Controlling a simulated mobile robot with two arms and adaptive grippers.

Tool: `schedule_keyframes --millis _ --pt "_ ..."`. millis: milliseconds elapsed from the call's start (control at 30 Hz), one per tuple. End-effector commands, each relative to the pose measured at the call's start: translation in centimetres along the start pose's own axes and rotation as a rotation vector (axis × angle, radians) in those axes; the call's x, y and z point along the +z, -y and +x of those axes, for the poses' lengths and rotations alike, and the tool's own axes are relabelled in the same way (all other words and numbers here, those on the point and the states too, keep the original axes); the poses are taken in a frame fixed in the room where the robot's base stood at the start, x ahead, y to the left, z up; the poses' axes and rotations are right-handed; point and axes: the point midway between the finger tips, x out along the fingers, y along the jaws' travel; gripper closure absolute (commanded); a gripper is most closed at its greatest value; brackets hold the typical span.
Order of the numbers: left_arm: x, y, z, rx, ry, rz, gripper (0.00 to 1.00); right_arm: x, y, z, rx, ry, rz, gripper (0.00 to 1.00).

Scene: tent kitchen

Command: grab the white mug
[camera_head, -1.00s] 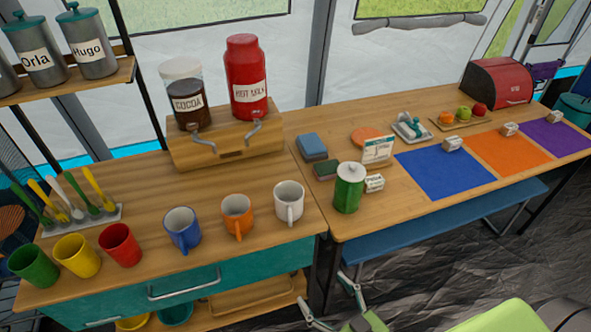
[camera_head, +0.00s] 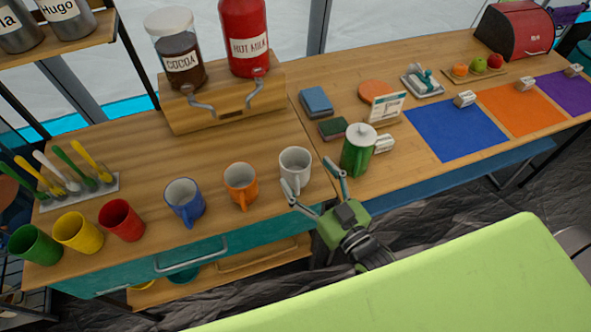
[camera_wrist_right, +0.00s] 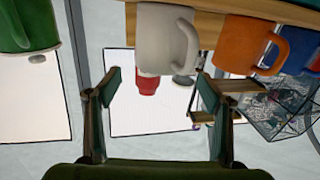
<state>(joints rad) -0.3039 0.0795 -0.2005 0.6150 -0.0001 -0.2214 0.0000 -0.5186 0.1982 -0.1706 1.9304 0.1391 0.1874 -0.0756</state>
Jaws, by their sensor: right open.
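The white mug (camera_head: 295,169) stands upright at the right end of the row of mugs on the wooden counter, close to its front right corner. Its handle points toward the front. It also shows at the top of the right wrist view (camera_wrist_right: 166,40), with its handle on the right. My right gripper (camera_head: 307,182) is open and empty. Its fingers are spread at the counter's front edge, just in front of and to the right of the white mug. In the right wrist view the fingers (camera_wrist_right: 156,88) sit apart below the mug in the picture. My left gripper is not in view.
An orange mug (camera_head: 241,184) stands just left of the white mug, then a blue mug (camera_head: 184,201). A green lidded pot (camera_head: 357,151) stands to the right on the other table, near my right gripper. The counter (camera_head: 140,160) behind the mugs is clear.

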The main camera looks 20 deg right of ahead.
Motion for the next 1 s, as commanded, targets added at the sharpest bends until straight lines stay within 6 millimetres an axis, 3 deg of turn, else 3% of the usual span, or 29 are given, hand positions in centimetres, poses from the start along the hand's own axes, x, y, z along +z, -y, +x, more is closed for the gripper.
schedule_keyframes --millis 200,500,833,867,1000 --pt "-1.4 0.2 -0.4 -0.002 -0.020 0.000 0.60 0.1 0.0 1.2 0.000 0.000 0.000 0.27" --pt "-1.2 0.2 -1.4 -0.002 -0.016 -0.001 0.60 0.5 0.0 5.0 0.000 0.000 0.001 0.27" --pt "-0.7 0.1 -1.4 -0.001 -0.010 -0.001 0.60 0.7 0.0 5.6 -0.001 0.001 0.000 0.27" --pt "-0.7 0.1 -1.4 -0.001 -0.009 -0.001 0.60 0.7 0.0 5.6 -0.001 0.001 0.000 0.32" --pt "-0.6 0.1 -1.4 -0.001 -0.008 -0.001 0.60 0.7 0.0 5.6 0.000 0.001 0.000 0.68"
